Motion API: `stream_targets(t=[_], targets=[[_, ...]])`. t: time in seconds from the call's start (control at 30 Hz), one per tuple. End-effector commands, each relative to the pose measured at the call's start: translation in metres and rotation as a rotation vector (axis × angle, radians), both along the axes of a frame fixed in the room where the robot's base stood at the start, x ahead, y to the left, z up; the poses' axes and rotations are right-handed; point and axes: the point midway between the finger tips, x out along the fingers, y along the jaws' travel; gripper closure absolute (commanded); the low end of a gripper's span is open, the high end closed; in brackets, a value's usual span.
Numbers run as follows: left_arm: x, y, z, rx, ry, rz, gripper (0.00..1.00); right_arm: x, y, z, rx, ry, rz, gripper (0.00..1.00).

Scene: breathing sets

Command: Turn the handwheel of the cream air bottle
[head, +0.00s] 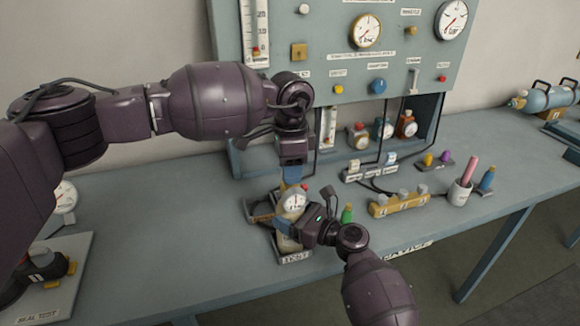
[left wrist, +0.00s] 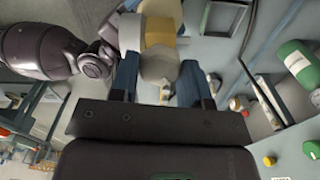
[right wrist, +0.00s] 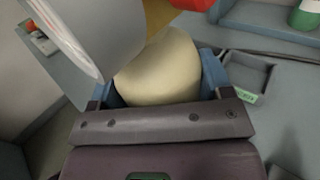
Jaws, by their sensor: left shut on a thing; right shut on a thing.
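My right gripper (head: 290,228) is shut on the bottle's body from the right. The right wrist view shows the cream body (right wrist: 160,72) between the blue fingers, with the gauge (right wrist: 95,35) close by at upper left. The handwheel is largely hidden by the fingers in the head view.
A cup (head: 460,192) with a pink item stands further right. The gauge panel (head: 340,60) rises behind. A seal test board (head: 50,280) lies at left.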

Motion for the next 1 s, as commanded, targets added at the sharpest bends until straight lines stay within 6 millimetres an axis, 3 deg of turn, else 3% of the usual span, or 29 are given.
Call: stream_targets(t=[0.3, 0.8, 0.83, 1.0], targets=[[-0.0006, -0.0008, 0.0003, -0.001, 0.001, 0.103, 0.81, 0.0004, -0.0009, -0.0005, -0.001, 0.001, -0.002, 0.84], [-0.0005, -0.0009, 0.0004, -0.002, 0.001, 0.119, 0.81, 0.0003, -0.0006, -0.0004, -0.001, 0.000, -0.002, 0.84], [-0.0005, -0.0009, 0.0004, -0.002, 0.001, 0.119, 0.54, 0.0003, -0.0006, -0.0004, -0.001, 0.000, -0.002, 0.84], [-0.0003, -0.0007, 0.0003, -0.001, 0.001, 0.119, 0.31, 0.0003, -0.0005, -0.0004, -0.001, 0.000, -0.001, 0.84]])
